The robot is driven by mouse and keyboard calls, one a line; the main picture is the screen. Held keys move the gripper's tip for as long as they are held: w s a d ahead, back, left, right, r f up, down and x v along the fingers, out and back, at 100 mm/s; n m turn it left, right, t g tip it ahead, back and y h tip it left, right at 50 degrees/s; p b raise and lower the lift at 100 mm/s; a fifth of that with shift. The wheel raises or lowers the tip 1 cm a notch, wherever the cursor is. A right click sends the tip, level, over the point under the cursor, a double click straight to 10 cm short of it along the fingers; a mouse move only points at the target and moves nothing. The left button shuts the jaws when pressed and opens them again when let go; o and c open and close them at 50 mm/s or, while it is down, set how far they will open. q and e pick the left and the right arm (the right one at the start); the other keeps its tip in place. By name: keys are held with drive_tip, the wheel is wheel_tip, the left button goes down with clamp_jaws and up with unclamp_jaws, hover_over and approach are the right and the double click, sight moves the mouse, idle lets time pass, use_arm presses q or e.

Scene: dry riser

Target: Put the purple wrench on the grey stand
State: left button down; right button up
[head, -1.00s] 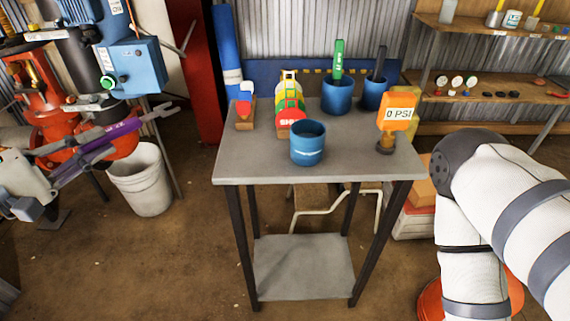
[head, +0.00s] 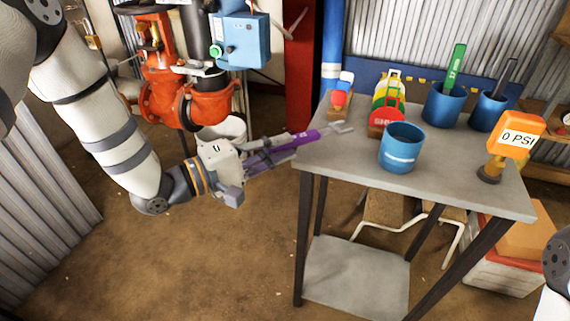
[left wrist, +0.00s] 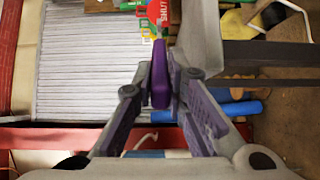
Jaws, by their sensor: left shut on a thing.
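My left gripper (head: 272,152) is shut on the purple wrench (head: 305,138) at the left side of the grey stand. The wrench has a purple handle and a grey end, which points right and shows over the left part of the stand's top. I cannot tell whether it touches. In the left wrist view, the purple handle (left wrist: 160,75) sits between the two fingers of the gripper (left wrist: 160,92). The grey stand (head: 335,160) is a table with a flat top, dark legs and a lower shelf. My right gripper is out of view.
On the stand are an empty blue cup (head: 402,148), a red-and-white item (head: 340,92), colored tags (head: 388,100), two blue cups with tools (head: 443,105), and an orange gauge (head: 513,137). The front-left top is clear. A white bucket (head: 232,128) stands behind my gripper.

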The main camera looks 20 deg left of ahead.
sight(296, 163)
use_arm(q)
drive_tip(key=shift+s+d+f+b, duration=0.1)
drive_tip(key=shift+d+f+b, duration=0.1)
drive_tip(key=shift+f, duration=0.75)
drive_tip(key=shift+s+d+f+b, duration=0.1)
drive_tip(key=shift+f+b, duration=0.15)
drive_tip(key=shift+f, duration=0.7)
drive_tip(key=shift+s+d+f+b, duration=0.1)
drive_tip(key=shift+f+b, duration=0.1)
drive_tip(key=shift+f, duration=0.75)
drive_tip(key=c, duration=1.9)
unclamp_jaws()
drive_tip(key=o, duration=0.3)
drive_tip(key=shift+w+d+f, duration=0.1)
drive_tip(key=shift+w, duration=0.15)
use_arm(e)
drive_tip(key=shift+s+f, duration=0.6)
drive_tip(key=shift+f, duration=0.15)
use_arm(q)
drive_tip(key=shift+w+r, duration=0.1)
drive_tip(key=shift+r, duration=0.35)
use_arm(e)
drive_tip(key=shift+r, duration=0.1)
